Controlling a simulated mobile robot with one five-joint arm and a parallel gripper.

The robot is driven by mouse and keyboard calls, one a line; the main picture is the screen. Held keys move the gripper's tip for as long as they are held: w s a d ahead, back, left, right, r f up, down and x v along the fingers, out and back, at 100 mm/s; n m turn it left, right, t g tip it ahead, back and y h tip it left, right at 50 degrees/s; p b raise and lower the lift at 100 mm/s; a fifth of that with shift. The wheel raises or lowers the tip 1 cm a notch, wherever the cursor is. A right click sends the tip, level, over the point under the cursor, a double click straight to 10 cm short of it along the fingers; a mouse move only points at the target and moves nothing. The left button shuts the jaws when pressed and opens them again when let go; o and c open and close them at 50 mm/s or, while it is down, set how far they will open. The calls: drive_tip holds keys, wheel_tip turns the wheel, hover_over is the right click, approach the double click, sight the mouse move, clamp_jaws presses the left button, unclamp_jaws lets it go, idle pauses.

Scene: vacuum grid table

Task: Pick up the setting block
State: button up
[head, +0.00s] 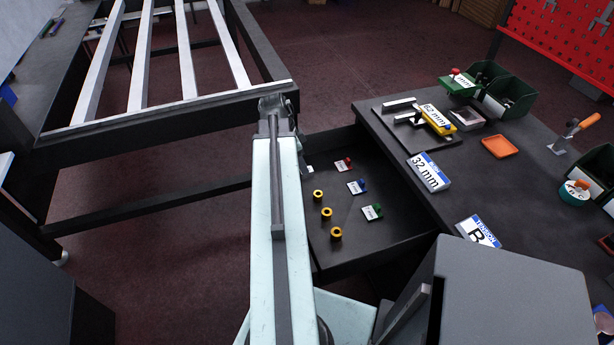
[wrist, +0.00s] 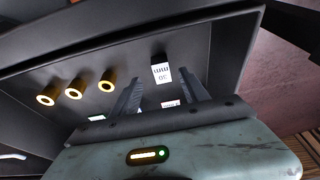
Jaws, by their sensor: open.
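A small dark block with a white label reading "30 mm" (wrist: 161,73) stands in the open drawer and looks like the setting block. In the wrist view it shows between the tips of my gripper (wrist: 160,70), which is open and empty. The fingers do not visibly touch it, and how far beyond the tips it lies is hard to tell. In the head view only a bit of white label (head: 309,169) shows beside my arm, probably the same block. My arm hides my gripper there.
Yellow rings (head: 326,213) and small labelled cards with coloured pieces (head: 357,187) lie in the drawer (head: 340,250). A slatted frame (head: 160,120) stands left.

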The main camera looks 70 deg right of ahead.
drive_tip(key=b+x, duration=0.5)
drive_tip(key=shift+d+f, duration=0.15)
drive_tip(key=shift+d, duration=0.1)
clamp_jaws()
wheel_tip(320, 180, up, 11)
drive_tip(key=p, duration=1)
drive_tip(key=shift+f+p, duration=0.15)
drive_tip(key=shift+p, duration=0.2)
